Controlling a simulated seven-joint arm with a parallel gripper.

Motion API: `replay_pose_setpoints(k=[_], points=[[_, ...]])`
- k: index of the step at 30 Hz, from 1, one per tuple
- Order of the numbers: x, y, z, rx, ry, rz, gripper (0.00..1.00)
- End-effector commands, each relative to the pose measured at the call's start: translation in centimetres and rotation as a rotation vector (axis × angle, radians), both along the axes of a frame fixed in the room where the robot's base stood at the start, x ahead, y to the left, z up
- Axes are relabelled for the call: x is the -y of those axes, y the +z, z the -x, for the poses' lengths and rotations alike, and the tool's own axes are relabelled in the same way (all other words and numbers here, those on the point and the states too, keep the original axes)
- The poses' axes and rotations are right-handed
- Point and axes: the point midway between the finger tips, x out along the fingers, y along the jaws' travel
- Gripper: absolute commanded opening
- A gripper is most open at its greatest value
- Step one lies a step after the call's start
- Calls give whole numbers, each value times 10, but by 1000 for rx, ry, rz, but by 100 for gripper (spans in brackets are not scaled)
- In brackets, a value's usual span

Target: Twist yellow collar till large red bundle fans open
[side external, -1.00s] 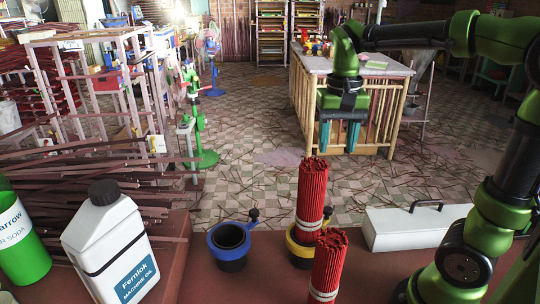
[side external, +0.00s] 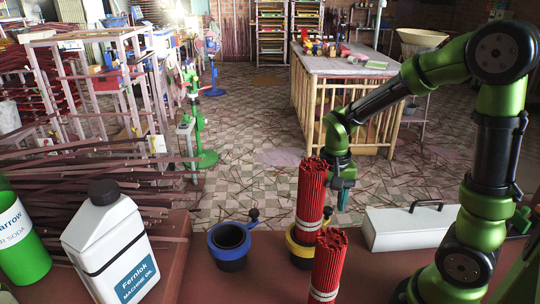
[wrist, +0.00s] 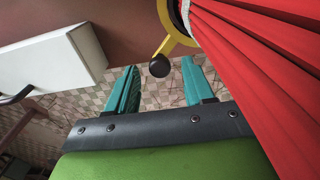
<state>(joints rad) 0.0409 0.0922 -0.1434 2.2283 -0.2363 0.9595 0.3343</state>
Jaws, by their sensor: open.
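The taller red bundle (side external: 311,195) stands upright in the yellow collar (side external: 291,243), closed in a tight column with a pale band low on it. In the wrist view, the bundle (wrist: 270,70) fills the right side, and the collar (wrist: 178,35) shows its arm ending in a black knob (wrist: 159,66). My gripper (side external: 344,205) points down just behind and right of the bundle, partly hidden by it. In the wrist view, the teal fingers of my gripper (wrist: 158,78) are apart, and the knob appears between their tips. I cannot tell whether they touch it.
A second red bundle (side external: 328,268) stands in front, cut off by the frame's bottom. An empty cup with a blue collar (side external: 215,245) is to the left. A white box with a handle (side external: 400,229) lies close on the right. A white oil jug (side external: 110,245) stands far left.

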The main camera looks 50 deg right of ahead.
Motion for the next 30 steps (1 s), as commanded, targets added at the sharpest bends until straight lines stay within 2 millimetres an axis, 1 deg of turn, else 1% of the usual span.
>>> replay_pose_setpoints(k=[3,11,21,30], points=[[0,-5,0,0,0,0,52],[0,-6,0,1,0,1,52],[0,-5,0,1,0,1,0],[0,-5,0,1,3,1,0]])
